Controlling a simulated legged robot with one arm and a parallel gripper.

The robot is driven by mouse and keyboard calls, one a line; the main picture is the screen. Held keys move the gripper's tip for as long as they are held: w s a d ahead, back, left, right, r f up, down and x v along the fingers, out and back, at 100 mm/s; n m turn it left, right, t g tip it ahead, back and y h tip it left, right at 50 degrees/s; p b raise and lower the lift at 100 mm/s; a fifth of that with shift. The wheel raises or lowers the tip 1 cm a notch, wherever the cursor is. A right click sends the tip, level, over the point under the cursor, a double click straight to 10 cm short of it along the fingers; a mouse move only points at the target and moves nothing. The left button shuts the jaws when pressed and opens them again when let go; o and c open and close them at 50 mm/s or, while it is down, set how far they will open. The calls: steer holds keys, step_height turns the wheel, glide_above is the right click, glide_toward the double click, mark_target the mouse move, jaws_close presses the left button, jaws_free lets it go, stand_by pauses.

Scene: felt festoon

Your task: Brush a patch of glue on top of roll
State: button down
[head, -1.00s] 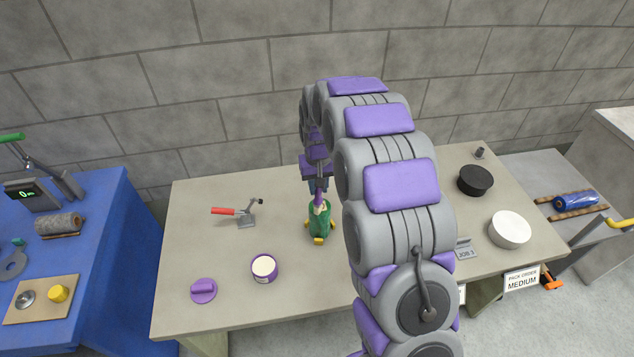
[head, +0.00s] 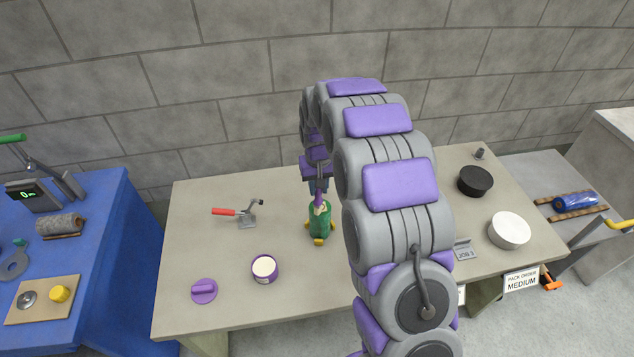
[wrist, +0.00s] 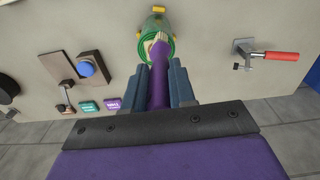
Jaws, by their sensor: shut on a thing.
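A green roll (head: 321,224) lies in a small holder with yellow feet on the grey-beige table. It also shows at the top of the wrist view (wrist: 158,20). My gripper (wrist: 161,75) is shut on the purple handle of a brush (wrist: 159,88), which points at the roll. The pale bristles are at the near end of the roll's top; I cannot tell whether they touch it. My gripper also shows above the roll in the head view (head: 319,188). An open glue pot (head: 264,269) with a pale top stands left of the roll, its purple lid (head: 203,291) beside it.
A toggle clamp with a red handle (head: 224,211) stands left behind the roll. A black round tub (head: 475,181) and a white one (head: 509,230) stand at the table's right. A blue bench (head: 100,230) is at the left. In the wrist view, a blue knob (wrist: 86,69) is left of the brush.

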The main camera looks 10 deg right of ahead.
steer(key=shift+w+f+p, duration=0.1)
steer(key=shift+w+p, duration=0.2)
steer(key=shift+w, duration=0.15)
stand_by(0.6)
steer(key=shift+w+d, duration=0.1)
steer(key=shift+w+d, duration=0.85)
steer(key=shift+d, duration=0.1)
steer(key=shift+w+p, duration=0.2)
steer(key=shift+p, duration=0.15)
